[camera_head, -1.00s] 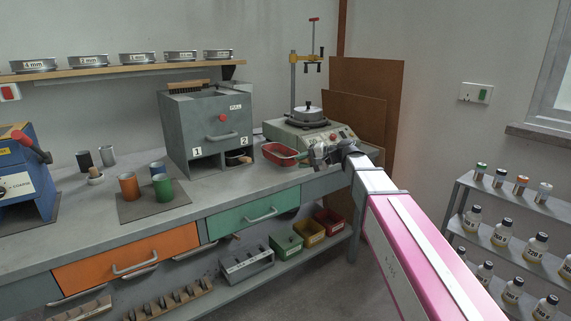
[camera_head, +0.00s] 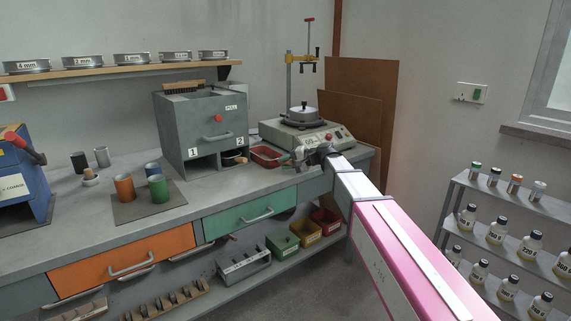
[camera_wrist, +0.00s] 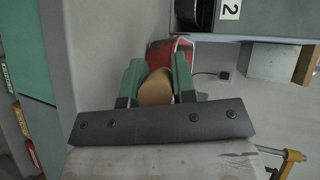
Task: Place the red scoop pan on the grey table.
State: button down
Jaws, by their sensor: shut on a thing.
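The red scoop pan (camera_head: 266,157) is at the grey table's right part, between the grey box and the machine with the round pan. In the wrist view the red pan (camera_wrist: 168,50) shows beyond my fingers, with its round wooden handle end (camera_wrist: 155,88) between them. My gripper (camera_head: 298,156) is shut on that handle; its green fingers flank it in the wrist view (camera_wrist: 157,72). The grey table (camera_head: 220,186) lies below the pan. I cannot tell whether the pan touches the table top.
The machine (camera_head: 318,137) stands close behind my gripper. Cups on a mat (camera_head: 140,207) are further left. The table front between mat and pan is clear.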

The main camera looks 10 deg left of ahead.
jog(key=c, duration=0.9)
grip_release()
jog(key=shift+f, duration=0.1)
jog(key=v, duration=1.2)
jog(key=s+d+f+h, duration=0.4)
jog(key=s+d+f, duration=0.3)
jog(key=f, duration=0.4)
jog(key=s+d+f+h, duration=0.4)
jog(key=d+f, duration=0.6)
jog(key=f, duration=0.1)
jog(key=s+d+f+h, duration=0.2)
jog(key=s+d+f, duration=0.1)
jog(key=s+d, duration=0.1)
jog(key=s+d+f+h, duration=0.2)
jog(key=s+d+f, duration=0.1)
jog(key=d, duration=0.3)
jog(key=s+d+f+h, duration=0.2)
jog(key=s+d+f, duration=0.2)
jog(key=s+d, duration=0.1)
jog(key=shift+s+n, duration=0.25)
jog(key=shift+n, duration=0.05)
